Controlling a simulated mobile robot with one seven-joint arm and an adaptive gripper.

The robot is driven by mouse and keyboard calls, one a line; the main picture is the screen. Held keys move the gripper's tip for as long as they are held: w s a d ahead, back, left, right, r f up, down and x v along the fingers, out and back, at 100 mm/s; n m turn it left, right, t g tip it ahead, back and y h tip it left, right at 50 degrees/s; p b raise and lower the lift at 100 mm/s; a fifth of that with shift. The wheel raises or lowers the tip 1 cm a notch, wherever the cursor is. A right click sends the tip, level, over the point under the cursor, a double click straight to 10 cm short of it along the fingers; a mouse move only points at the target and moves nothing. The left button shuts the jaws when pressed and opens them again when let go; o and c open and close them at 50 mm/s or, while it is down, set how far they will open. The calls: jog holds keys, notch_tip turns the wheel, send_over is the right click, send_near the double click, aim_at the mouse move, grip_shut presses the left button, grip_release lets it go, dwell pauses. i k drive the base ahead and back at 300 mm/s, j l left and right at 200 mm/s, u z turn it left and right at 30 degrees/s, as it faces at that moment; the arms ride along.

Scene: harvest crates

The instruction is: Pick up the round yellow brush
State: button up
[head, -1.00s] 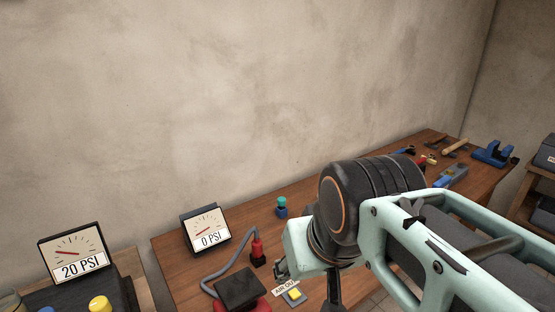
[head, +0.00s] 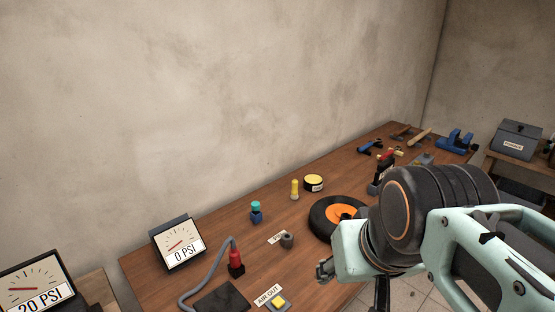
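Two small yellow things stand near the back of the wooden workbench in the head view. One is a slim upright yellow piece (head: 295,189), narrower at the top. Beside it on the right is a low round black piece with a yellow top (head: 314,183). I cannot tell for sure which is the round yellow brush. My gripper (head: 325,271) is only partly visible at the end of my pale green arm, over the bench's front, nearer the camera than both. Its fingers are too small and hidden to read, and nothing visible is in it.
A black tire with an orange hub (head: 338,213) lies behind my arm. A grey cylinder (head: 287,241), blue bottle (head: 256,213), red nozzle with hose (head: 236,260) and yellow button (head: 278,302) are to the left. Tools and a blue vise (head: 456,141) are far right.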

aim_at(294, 196)
jog(key=u, duration=0.25)
jog(key=i+l+u, duration=0.15)
jog(key=u, duration=0.2)
jog(key=i+l+u, duration=0.15)
jog(key=l+u, duration=0.2)
jog(key=i+l+u, duration=0.1)
jog(key=l, duration=0.3)
jog(key=i+l, duration=0.1)
jog(key=l, duration=0.25)
jog(key=i+l+u, duration=0.15)
jog(key=l, duration=0.25)
jog(key=l+u, duration=0.1)
jog(key=l, duration=0.3)
jog(key=i, duration=0.05)
